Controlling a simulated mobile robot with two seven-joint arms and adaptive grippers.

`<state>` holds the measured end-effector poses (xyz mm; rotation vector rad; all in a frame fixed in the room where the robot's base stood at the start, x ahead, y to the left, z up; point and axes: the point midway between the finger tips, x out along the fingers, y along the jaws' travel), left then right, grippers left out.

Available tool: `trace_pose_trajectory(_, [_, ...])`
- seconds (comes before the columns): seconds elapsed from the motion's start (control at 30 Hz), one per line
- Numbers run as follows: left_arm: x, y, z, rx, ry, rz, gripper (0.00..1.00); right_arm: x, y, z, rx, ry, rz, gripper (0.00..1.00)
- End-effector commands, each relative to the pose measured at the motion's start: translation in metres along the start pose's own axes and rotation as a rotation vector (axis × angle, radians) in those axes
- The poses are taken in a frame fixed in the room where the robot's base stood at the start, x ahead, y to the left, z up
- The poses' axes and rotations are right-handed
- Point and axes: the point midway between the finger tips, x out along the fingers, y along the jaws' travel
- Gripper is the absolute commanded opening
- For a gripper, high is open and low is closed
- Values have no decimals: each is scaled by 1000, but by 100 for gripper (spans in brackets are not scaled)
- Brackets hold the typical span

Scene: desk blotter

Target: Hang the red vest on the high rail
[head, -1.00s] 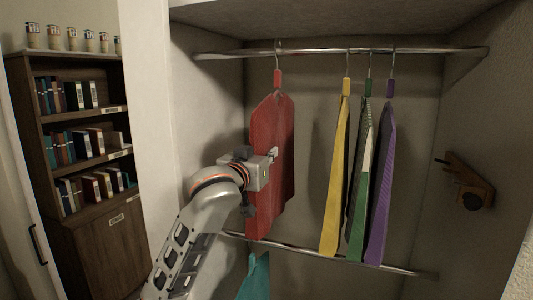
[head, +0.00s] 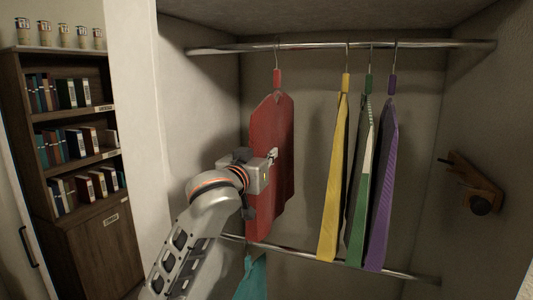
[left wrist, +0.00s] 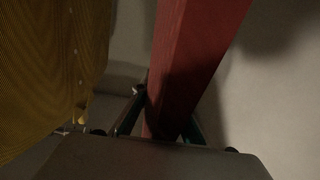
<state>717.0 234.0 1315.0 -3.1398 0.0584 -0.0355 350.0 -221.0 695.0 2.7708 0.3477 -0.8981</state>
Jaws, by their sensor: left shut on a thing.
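The red vest (head: 272,140) hangs upright below the high rail (head: 330,46), with its hanger hook at the rail near the left end. Whether the hook bears on the rail I cannot tell. My left gripper (head: 272,158) is at the vest's left edge and is shut on it, about mid-height. In the left wrist view the vest (left wrist: 195,50) runs down between the fingers (left wrist: 160,118). The fingertips are partly hidden by the cloth. My right gripper is not in view.
Yellow (head: 337,170), green (head: 363,170) and purple (head: 384,180) garments hang to the right on the same rail. A low rail (head: 300,252) holds a teal garment (head: 252,278). A wooden wall hook (head: 476,188) is on the right wall. A bookshelf (head: 75,150) stands outside at left.

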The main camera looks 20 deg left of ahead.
Motion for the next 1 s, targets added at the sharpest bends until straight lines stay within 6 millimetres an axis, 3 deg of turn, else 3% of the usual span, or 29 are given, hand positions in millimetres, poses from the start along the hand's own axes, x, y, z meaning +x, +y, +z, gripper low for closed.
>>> trace_pose_trajectory(0.13, [2, -2, 2, 0, 0, -1, 0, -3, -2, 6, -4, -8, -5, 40])
trace_pose_trajectory(0.37, [2, -2, 2, 0, 1, 0, 0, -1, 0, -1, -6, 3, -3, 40])
trace_pose_trajectory(0.4, [2, -2, 2, 0, 1, 0, 19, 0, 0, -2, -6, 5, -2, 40])
trace_pose_trajectory(0.47, [2, -2, 2, 0, 1, 0, 33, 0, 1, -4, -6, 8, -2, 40])
trace_pose_trajectory(0.83, [1, -1, 4, 0, -2, 0, 33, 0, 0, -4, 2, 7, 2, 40])
trace_pose_trajectory(1.0, [-16, 0, 3, -2, -1, 2, 33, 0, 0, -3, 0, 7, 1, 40])
